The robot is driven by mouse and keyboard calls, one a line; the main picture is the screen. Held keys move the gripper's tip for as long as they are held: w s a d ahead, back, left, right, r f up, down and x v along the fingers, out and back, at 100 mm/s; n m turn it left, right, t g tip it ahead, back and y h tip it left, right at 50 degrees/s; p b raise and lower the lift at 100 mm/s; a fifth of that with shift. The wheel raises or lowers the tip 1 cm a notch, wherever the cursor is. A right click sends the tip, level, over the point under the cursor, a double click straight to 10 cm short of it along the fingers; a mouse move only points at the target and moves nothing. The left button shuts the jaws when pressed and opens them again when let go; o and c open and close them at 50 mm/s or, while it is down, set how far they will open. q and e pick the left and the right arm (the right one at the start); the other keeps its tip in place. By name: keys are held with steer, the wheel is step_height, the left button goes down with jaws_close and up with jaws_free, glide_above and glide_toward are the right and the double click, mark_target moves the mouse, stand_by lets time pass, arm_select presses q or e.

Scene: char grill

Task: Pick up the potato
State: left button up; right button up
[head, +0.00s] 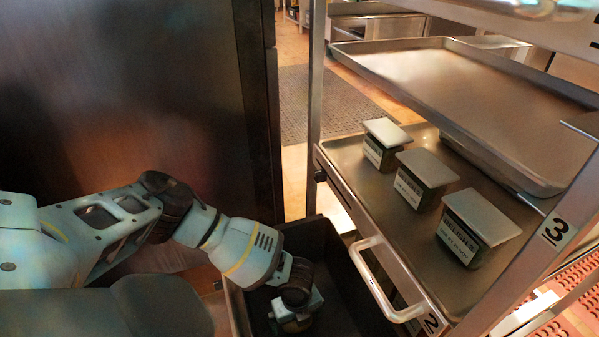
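My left arm comes in from the left and reaches down into a black bin (328,240). My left gripper (296,314) is low inside the bin, seen from above and behind. Its fingers are mostly hidden by the wrist, so I cannot tell whether it is open or shut. My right gripper is not in view.
A metal rack stands right of the bin. Its lower tray (345,152) holds three lidded containers (428,168); an empty tray (460,75) is above. A pale handle (375,280) juts over the bin's right side. A dark panel (120,90) fills the left.

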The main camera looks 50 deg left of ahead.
arm_select(q)
steer(key=shift+f, duration=0.1)
steer(key=c, duration=1.1)
step_height(320, 180, up, 10)
steer(key=p, duration=0.4)
steer(key=shift+p, duration=0.4)
